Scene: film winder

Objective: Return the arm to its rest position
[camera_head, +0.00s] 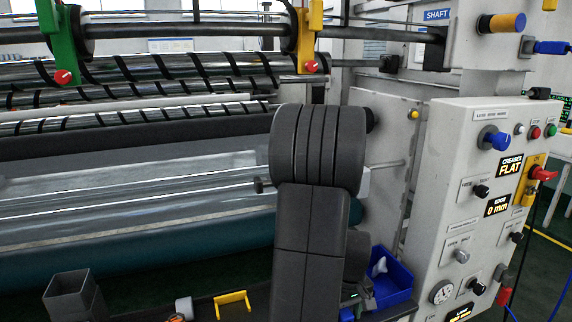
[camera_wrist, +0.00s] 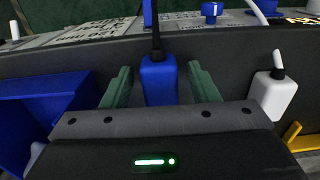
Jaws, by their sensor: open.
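My arm (camera_head: 312,230) rises in the lower middle of the head view, in front of the film winder's rollers, and bends at a dark grey joint. My gripper (camera_wrist: 159,68) shows in the wrist view with two green fingers spread apart. A blue block-like object with a black stem (camera_wrist: 160,82) appears between the fingers, with a visible gap on both sides. I cannot tell its depth relative to the fingertips. In the head view my gripper is mostly hidden behind the arm, near the blue bin.
A blue bin (camera_head: 408,287) stands right of my arm, close to the control panel (camera_head: 478,140). A yellow handle-shaped piece (camera_head: 232,299) and a dark grey open box (camera_head: 68,283) are to the left. A white bottle-like object (camera_wrist: 272,96) stands right of my gripper. Rollers (camera_head: 130,118) lie behind.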

